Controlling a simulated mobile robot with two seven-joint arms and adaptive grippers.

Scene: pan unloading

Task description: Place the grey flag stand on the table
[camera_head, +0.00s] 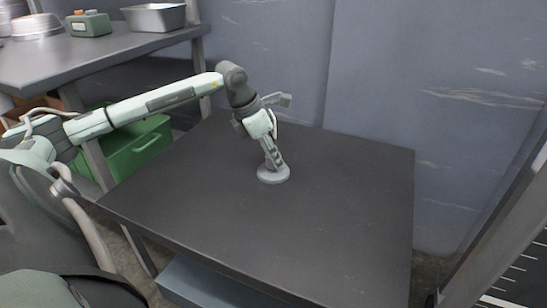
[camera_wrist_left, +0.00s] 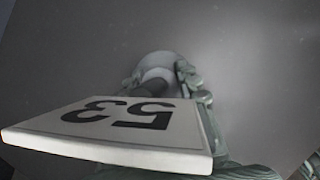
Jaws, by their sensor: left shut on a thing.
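The grey flag stand shows its round base (camera_head: 273,175) near the middle of the dark table (camera_head: 330,235) in the head view. The base is on the tabletop or very close above it; I cannot tell contact. My left gripper (camera_head: 271,153) comes down from above and is shut on the stand's upper part, which the fingers hide. In the left wrist view, the grey base (camera_wrist_left: 158,64) shows beyond the gripper (camera_wrist_left: 160,85). A white plate marked 53 (camera_wrist_left: 105,128) fills the foreground there, upside down. My right gripper is not in view.
The tabletop around the stand is bare. A second table (camera_head: 95,52) at the back left bears a metal pan (camera_head: 155,17), a green box (camera_head: 90,25) and metal bowls (camera_head: 37,27). A green crate (camera_head: 140,150) stands below it. A grey wall (camera_head: 440,120) rises behind.

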